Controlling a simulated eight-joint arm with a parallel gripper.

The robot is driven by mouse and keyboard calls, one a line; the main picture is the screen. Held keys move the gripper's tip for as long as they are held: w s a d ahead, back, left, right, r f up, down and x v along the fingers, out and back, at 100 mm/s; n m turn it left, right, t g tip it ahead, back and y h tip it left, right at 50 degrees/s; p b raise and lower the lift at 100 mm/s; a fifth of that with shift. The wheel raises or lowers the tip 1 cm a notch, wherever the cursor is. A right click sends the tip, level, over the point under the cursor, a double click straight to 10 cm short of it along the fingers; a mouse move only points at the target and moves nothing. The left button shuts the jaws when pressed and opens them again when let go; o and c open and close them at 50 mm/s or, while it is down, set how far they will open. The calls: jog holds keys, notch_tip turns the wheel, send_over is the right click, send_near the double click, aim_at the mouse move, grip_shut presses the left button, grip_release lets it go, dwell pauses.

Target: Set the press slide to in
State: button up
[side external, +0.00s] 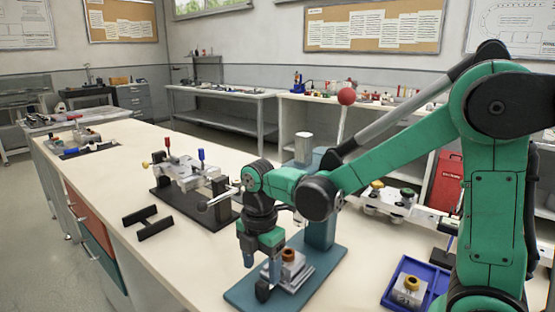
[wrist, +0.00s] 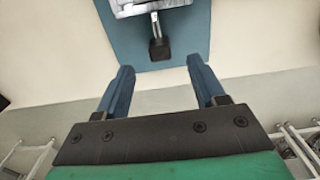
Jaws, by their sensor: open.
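The press has a blue base plate (side external: 322,277), a blue column (side external: 320,228) and a lever with a red ball (side external: 346,96). Its slide is a grey metal block (side external: 287,271) low on the plate, with a bronze ring (side external: 288,255) on top. A black handle knob (side external: 263,292) sticks out from the slide toward the plate's near left edge. My gripper (side external: 262,258) points down above the knob. In the wrist view my gripper (wrist: 160,68) is open and empty. The knob (wrist: 158,49) shows just beyond the fingertips, between their lines, on a short rod. Whether they touch cannot be told.
A blue tray (side external: 388,296) with a metal part stands right of the press. A clamp fixture (side external: 190,178) on a black base and a black bracket (side external: 148,223) lie to the left. The bench's front left is clear.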

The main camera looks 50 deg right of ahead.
jog(key=shift+r, duration=0.25)
